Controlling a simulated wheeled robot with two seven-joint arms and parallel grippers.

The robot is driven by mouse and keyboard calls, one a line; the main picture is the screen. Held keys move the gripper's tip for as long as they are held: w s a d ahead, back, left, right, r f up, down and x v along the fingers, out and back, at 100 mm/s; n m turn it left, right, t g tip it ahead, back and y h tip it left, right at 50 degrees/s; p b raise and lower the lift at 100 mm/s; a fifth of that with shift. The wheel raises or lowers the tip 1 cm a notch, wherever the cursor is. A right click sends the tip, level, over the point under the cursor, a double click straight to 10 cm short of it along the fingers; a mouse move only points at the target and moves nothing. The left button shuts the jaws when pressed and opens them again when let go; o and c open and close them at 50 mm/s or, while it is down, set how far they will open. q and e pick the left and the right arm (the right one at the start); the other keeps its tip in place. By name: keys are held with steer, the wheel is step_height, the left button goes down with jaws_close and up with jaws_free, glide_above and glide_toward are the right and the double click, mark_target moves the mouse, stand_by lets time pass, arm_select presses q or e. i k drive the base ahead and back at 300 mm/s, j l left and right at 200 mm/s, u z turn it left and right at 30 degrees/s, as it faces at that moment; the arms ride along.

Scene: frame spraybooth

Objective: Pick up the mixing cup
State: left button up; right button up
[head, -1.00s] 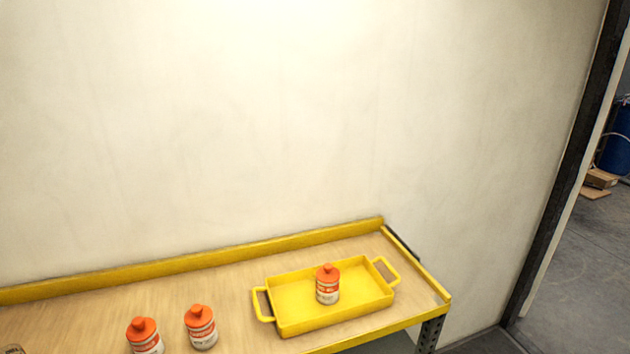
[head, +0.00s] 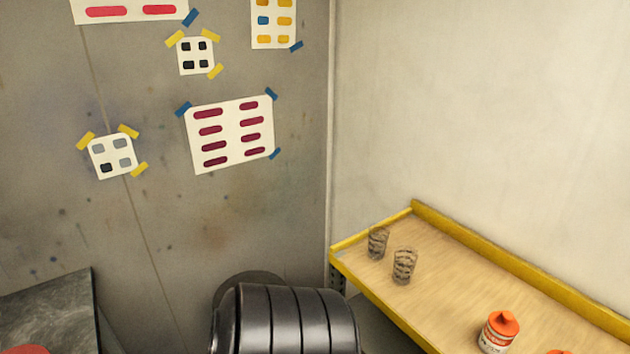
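Two clear cups with dark markings stand upright near the left end of a wooden bench with yellow edges. One cup (head: 378,243) is nearer the corner, and the other cup (head: 404,265) stands just to its right and closer. I cannot tell from the picture which of them is the mixing cup. Neither of my grippers is in view.
The bench (head: 470,262) runs along the pale right wall. A white bottle with an orange cap (head: 498,332) stands on it, and another orange cap (head: 560,352) shows at the bottom edge. A black ribbed cylinder (head: 290,320) is at the bottom centre. Sample sheets (head: 230,133) hang on the grey wall.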

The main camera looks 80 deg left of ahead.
mark_target(379, 234)
steer(key=u, duration=2.05)
